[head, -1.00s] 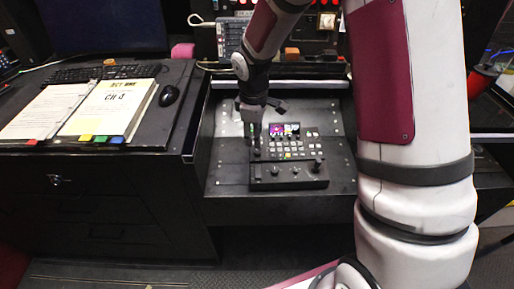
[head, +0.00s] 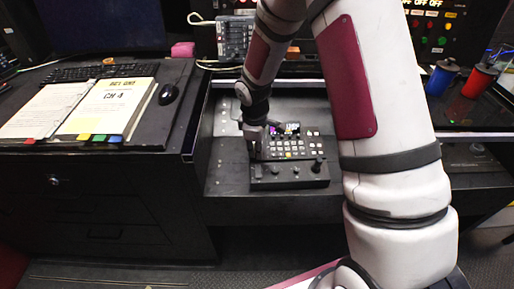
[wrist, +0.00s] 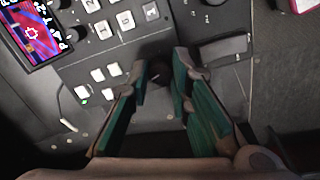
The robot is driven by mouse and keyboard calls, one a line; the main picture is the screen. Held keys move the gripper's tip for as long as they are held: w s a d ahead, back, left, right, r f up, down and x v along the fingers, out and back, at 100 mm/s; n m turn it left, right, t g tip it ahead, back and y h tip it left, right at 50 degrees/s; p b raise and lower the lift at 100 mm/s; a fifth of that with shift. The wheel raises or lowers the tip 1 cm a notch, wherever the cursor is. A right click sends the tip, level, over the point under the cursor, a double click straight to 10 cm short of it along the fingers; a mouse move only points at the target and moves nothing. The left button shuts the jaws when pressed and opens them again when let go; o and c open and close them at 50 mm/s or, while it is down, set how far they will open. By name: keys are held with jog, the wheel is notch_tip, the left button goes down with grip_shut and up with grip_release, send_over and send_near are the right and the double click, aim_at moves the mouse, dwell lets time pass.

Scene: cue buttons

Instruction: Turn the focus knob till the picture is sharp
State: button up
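The control panel (head: 262,183) lies on the sloped desk section, with a small lit screen (head: 292,128) at its top. The screen (wrist: 36,28) also shows in the wrist view, cut off by the frame edge, with coloured patterns and large white letters. My gripper (head: 254,153) is over the left side of the panel. In the wrist view my gripper (wrist: 161,74) has its two teal-padded fingers apart. A dark round knob (wrist: 159,70) lies between the fingertips; I cannot tell whether they touch it. It is hidden behind my gripper in the head view.
White buttons (wrist: 124,20) and a dark raised bar (wrist: 224,49) lie near the knob. A stick (head: 317,163) stands at the panel's right.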

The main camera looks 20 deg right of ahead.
grip_shut()
jog(key=m, duration=0.5)
jog(key=shift+b, duration=0.3)
jog(key=o, duration=0.8)
grip_release()
jog(key=shift+r, duration=0.15)
jog(key=r, duration=0.7)
jog(key=s+r, duration=0.1)
jog(key=r, duration=0.3)
jog(key=shift+a+r, duration=0.35)
